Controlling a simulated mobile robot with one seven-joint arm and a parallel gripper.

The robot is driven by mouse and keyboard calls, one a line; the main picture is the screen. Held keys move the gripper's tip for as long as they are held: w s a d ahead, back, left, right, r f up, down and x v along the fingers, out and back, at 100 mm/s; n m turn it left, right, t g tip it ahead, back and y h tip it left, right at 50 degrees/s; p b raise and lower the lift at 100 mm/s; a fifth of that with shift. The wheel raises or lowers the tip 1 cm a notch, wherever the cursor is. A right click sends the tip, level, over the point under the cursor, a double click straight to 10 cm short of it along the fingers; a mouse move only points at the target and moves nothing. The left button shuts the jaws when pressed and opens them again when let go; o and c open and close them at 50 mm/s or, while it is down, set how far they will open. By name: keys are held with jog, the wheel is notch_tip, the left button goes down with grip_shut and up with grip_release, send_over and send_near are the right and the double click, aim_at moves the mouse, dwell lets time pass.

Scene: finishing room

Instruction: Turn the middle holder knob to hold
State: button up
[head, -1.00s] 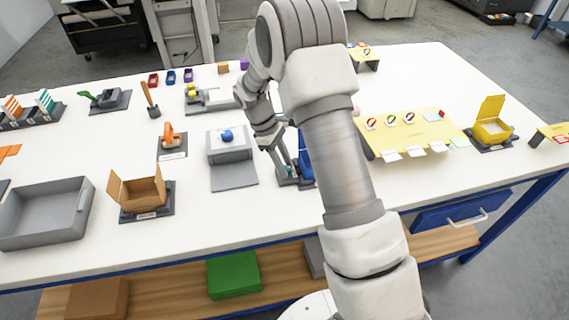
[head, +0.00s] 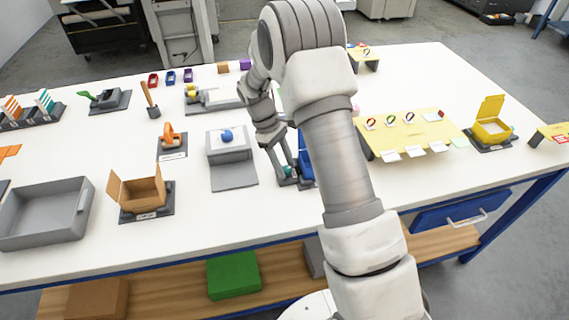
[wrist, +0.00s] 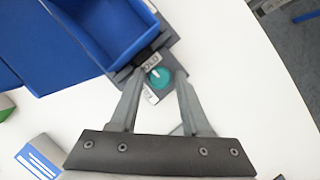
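The holder knob (wrist: 160,77) is a round teal knob with a white pointer mark, on a dark grey base in front of a blue bin (wrist: 100,30). In the wrist view, a white label, seemingly reading HOLD, lies just above the knob, and another partly hidden label lies below it. The pointer slants toward the upper label. My gripper (wrist: 161,76) is open, with one fingertip on each side of the knob and small gaps showing. In the head view, my gripper (head: 287,172) is low at this base, and my arm hides much of the blue bin (head: 306,160).
A grey block with a blue knob (head: 227,135) stands left of my gripper. An open cardboard box (head: 140,190) and a grey tray (head: 45,215) are farther left. A yellow stand (head: 410,135) is to the right. Bare white table lies in front.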

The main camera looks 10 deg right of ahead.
jog(key=v, duration=1.7)
jog(key=shift+a+r, duration=0.15)
jog(key=shift+a, duration=0.05)
jog(key=s+d+r+m+t+y, duration=0.1)
jog(key=s+d+r+m+t, duration=0.1)
jog(key=s+r, duration=0.5)
jog(key=s+d+r+m+t+y, duration=0.1)
jog(key=s+d+r+m+t, duration=0.1)
jog(key=s+r, duration=0.45)
jog(key=s+f+m+t, duration=0.1)
jog(key=s+m+t, duration=0.1)
jog(key=s, duration=0.6)
jog(key=s+f+m+t+y, duration=0.1)
jog(key=s+m+t, duration=0.1)
jog(key=s, duration=0.6)
jog(key=shift+s+d+f+m+t, duration=0.2)
jog(key=shift+d+f+m+t, duration=0.1)
jog(key=shift+d+m+t, duration=0.1)
